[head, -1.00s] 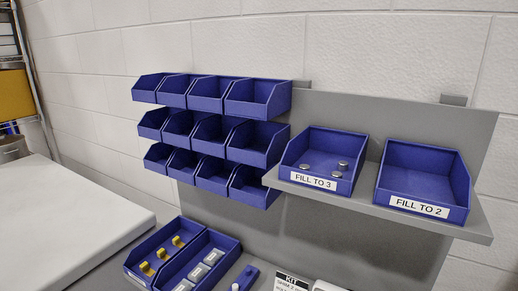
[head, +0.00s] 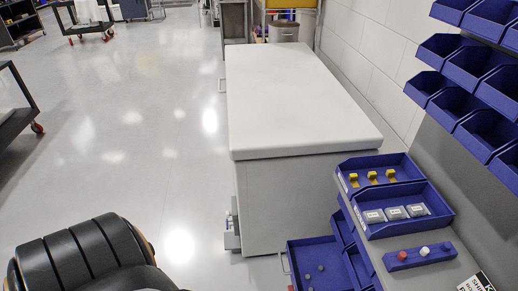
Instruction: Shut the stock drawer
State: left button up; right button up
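A blue drawer (head: 306,250) stands pulled out at the lower middle, below the bench top and in front of the white cabinet. A few small dark round pieces (head: 313,274) lie in it. A pale handle (head: 283,263) shows at its left front. The bottom of the drawer is cut off by the picture edge. Neither gripper is in view. A black ribbed part of my own arm (head: 80,255) shows at the lower left, well apart from the drawer.
A white-topped cabinet (head: 290,90) stands behind the drawer. Blue trays of yellow pieces (head: 342,178) and grey pieces (head: 375,231) sit on the bench at right. Blue wall bins (head: 430,85) hang above. The floor (head: 150,140) at left is open.

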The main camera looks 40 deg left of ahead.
aim_at(304, 257)
jog(key=u, duration=0.9)
jog(key=j+z, duration=0.4)
jog(key=k+l, duration=0.05)
